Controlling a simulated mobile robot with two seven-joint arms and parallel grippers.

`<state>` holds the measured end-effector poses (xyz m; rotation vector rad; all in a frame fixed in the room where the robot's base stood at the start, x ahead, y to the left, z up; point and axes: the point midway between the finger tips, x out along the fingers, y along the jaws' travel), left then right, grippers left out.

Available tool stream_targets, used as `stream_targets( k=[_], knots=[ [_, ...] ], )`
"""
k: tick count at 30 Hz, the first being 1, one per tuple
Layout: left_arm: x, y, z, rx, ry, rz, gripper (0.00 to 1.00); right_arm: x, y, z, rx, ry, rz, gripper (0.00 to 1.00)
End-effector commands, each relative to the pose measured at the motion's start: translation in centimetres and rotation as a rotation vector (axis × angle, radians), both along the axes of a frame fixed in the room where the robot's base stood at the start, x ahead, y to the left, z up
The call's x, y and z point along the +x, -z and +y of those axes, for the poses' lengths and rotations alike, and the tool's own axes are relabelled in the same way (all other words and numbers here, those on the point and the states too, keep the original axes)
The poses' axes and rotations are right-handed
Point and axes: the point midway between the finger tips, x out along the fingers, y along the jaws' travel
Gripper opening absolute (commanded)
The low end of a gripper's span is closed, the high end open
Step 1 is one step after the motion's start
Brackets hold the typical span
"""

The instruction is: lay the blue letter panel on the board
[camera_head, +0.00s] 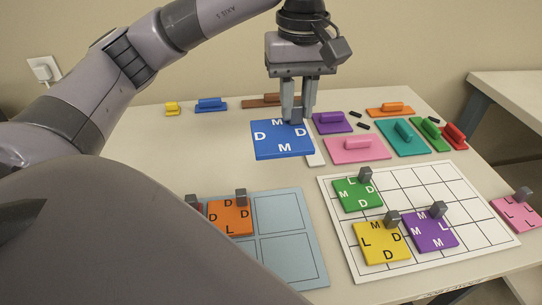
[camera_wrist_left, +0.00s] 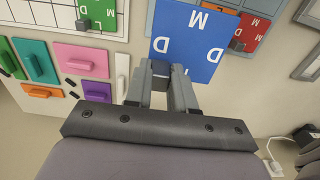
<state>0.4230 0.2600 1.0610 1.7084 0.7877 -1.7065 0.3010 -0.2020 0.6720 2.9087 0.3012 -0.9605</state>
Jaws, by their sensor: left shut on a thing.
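The blue letter panel (camera_head: 280,145), marked with the letters D and M, is in the jaws of my left gripper (camera_head: 296,112). My left gripper is shut on the grey knob at its far edge. In the left wrist view the blue panel (camera_wrist_left: 190,35) extends out from the fingertips (camera_wrist_left: 168,80). It appears held above the table. The white gridded board (camera_head: 440,190) lies at the right, with green (camera_head: 352,197), yellow (camera_head: 375,247) and purple (camera_head: 428,233) letter panels on it. My right gripper is not seen.
A light-blue tray (camera_head: 285,205) with an orange letter panel (camera_head: 230,220) lies at front left. A pink letter panel (camera_head: 514,214) sits right of the board. Several coloured handled blocks, such as a pink one (camera_head: 357,152), line the back. Several board cells are bare.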

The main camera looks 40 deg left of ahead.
Motion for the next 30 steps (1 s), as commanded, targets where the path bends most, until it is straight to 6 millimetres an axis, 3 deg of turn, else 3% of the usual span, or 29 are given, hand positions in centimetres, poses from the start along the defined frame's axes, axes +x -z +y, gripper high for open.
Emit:
stream_targets(
  k=[9, 21, 30],
  knots=[
    [-0.1, 5.7, -0.1, -0.001, 0.002, 0.006, 0.0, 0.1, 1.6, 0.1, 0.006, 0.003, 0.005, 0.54],
    [-0.1, 14.0, 0.0, 0.0, 0.0, 0.004, 0.0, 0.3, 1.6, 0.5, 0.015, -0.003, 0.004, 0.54],
    [0.0, 16.4, 0.0, 0.0, 0.0, 0.003, 0.0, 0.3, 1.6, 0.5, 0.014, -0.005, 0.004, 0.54]
  ],
)
